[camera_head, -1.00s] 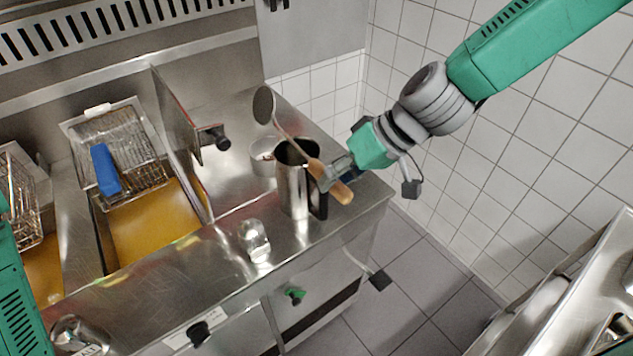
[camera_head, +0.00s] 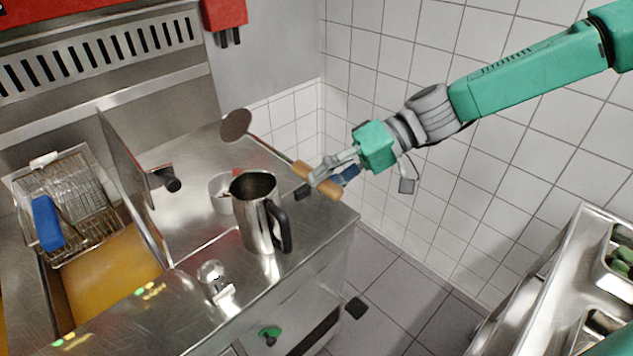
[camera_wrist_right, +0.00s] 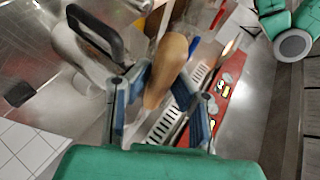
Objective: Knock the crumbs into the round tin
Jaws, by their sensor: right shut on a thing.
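My right gripper (camera_head: 322,178) is shut on the wooden handle (camera_head: 303,170) of a round-headed skimmer. The skimmer's dark disc head (camera_head: 236,125) points to the back left, above the steel counter in the picture. In the right wrist view the handle (camera_wrist_right: 170,62) lies between the two fingers (camera_wrist_right: 160,105). The round tin (camera_head: 217,193) stands on the counter, partly hidden behind the steel jug. The skimmer's head shows up and behind the tin, not over it. I cannot make out crumbs on the head. My left gripper is not in view.
A steel jug (camera_head: 256,228) with a black handle stands just in front of the tin. A fryer with yellow oil (camera_head: 110,275) and a wire basket with a blue handle (camera_head: 46,222) are at left. A small shiny item (camera_head: 213,280) stands near the front edge.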

